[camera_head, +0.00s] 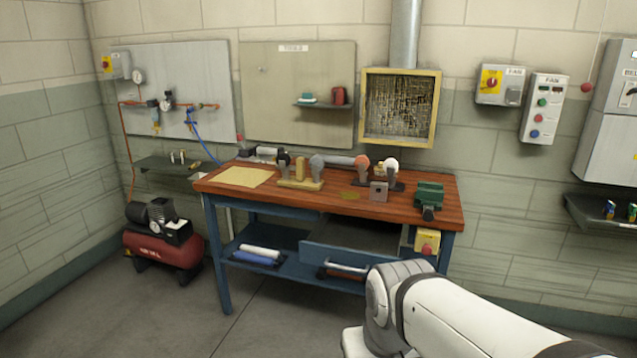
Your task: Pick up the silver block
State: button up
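A small silver-grey block (378,191) with a dark spot on its front stands upright on the brown wooden top of the workbench (330,203), right of centre. It is close to the front edge, left of a green vise (429,197). My white arm reaches in from the lower right, below and in front of the bench, well apart from the block. The end of my arm is cut off or hidden, and my gripper does not show.
Several tools stand on a wooden stand (300,184) left of the block and on a dark base behind it. A tan sheet (242,177) lies at left. An open drawer (365,245) juts out below the top. A red compressor (163,248) stands on the floor.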

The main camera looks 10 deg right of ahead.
aim_at(378, 192)
jog(key=u, duration=0.1)
jog(key=i, duration=1.5)
jog(key=z, duration=0.5)
jog(key=i, duration=0.55)
jog(key=z, duration=0.4)
jog(key=k, duration=0.8)
jog(key=z, duration=0.15)
jog(key=i, duration=0.8)
jog(key=u, duration=0.05)
